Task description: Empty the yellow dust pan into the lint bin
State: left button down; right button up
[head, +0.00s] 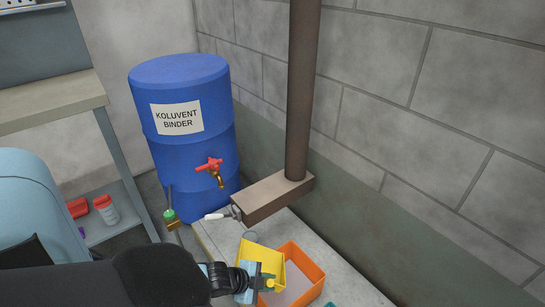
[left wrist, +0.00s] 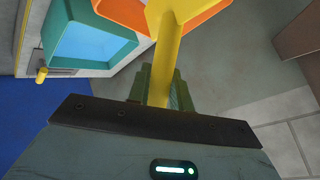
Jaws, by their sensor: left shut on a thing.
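The yellow dust pan (head: 262,257) is in the head view at the bottom centre, over the left part of an open orange bin (head: 316,272) with a pale grey inside. No label shows on the bin. My left gripper (head: 266,283) is shut on the pan's yellow handle (left wrist: 168,65), which rises from between the fingers in the left wrist view. There the pan is cut off at the top edge, with orange rims (left wrist: 205,14) beside it. I cannot tell what the pan holds. My right gripper is not in view.
A teal open container (left wrist: 88,42) is left of the handle in the left wrist view. A blue drum (head: 185,125) with a red-handled tap stands behind. A brown post and box-shaped duct (head: 270,200) rise beside the concrete-block wall. A workbench (head: 55,103) stands left.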

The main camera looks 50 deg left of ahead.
pick_arm(q)
jog(key=shift+s+a+f, duration=0.1)
jog(key=shift+s+f, duration=0.1)
jog(key=shift+a+r+h+b, duration=0.1)
jog(key=shift+r+h+b, duration=0.05)
jog(key=shift+h+b, duration=0.2)
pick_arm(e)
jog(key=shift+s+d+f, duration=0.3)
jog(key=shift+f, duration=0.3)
pick_arm(q)
jog(key=shift+s+a+f+t+b, duration=0.15)
jog(key=shift+f+t+b, duration=0.15)
jog(key=shift+b, duration=0.15)
jog(key=b, duration=0.1)
jog(key=a+t+h+b, duration=0.1)
jog(key=b, duration=0.1)
jog(key=shift+s+f+n+t, duration=0.25)
jog(key=shift+s+n+t, duration=0.05)
jog(key=shift+s+n, duration=0.1)
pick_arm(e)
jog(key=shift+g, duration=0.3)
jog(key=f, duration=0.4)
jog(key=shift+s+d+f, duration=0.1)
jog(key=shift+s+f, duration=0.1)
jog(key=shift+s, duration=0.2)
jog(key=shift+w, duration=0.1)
